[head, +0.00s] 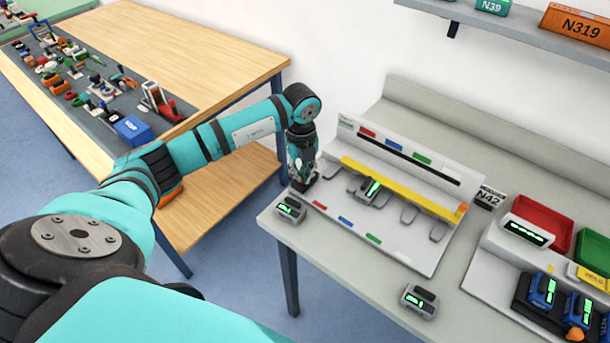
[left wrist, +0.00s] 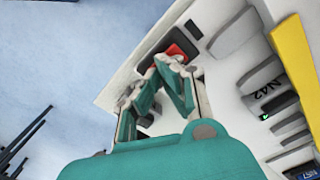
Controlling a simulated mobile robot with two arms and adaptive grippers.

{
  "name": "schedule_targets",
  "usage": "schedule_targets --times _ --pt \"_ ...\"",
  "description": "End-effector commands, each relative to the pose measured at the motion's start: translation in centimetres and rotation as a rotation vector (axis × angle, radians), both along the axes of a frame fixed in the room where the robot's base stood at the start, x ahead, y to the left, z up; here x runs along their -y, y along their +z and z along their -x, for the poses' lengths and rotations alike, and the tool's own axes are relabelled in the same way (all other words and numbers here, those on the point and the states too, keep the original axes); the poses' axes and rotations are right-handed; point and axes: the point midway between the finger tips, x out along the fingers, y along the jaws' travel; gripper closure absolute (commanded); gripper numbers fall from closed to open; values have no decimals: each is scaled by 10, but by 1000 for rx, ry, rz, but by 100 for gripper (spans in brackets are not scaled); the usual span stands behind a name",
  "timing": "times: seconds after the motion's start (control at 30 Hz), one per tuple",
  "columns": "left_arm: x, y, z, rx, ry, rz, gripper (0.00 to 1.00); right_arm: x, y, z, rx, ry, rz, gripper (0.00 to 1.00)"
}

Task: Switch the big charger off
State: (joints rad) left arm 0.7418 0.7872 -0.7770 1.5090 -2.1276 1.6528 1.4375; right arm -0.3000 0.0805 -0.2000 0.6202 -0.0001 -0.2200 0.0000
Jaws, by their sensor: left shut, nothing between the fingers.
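The big charger is a long white panel (head: 405,252) on the grey bench in the head view, with a yellow bar (head: 400,187), a row of grey bays and coloured marks. One grey pack with a green display (head: 370,190) sits in a bay. My left gripper (head: 303,184) points down at the charger's left end, shut and empty. In the left wrist view its fingertips (left wrist: 168,66) are close beside a red and black switch (left wrist: 182,45) on the white panel. The fingers partly cover the switch, so I cannot tell its position or whether they touch it. My right gripper is out of view.
Loose grey packs lie at the bench's left corner (head: 290,210) and front edge (head: 419,301). A second charger with blue packs (head: 542,290) and red (head: 540,221) and green bins is further right. A wooden table (head: 190,55) stands behind left.

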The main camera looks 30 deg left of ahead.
Motion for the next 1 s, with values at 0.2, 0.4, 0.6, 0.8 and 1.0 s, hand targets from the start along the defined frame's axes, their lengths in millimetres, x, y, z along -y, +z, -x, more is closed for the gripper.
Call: schedule_targets --times 0.2,0.4,0.6,0.8,1.0 --pt "0 -6 1 -4 0 -1 100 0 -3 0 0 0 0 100" --pt "0 -2 2 -6 0 -2 100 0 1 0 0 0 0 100" --pt "0 15 1 -4 0 -1 100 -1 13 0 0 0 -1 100" --pt "0 32 0 -2 0 0 100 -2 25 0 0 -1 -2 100" --pt "0 48 0 -1 0 -1 100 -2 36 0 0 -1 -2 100"
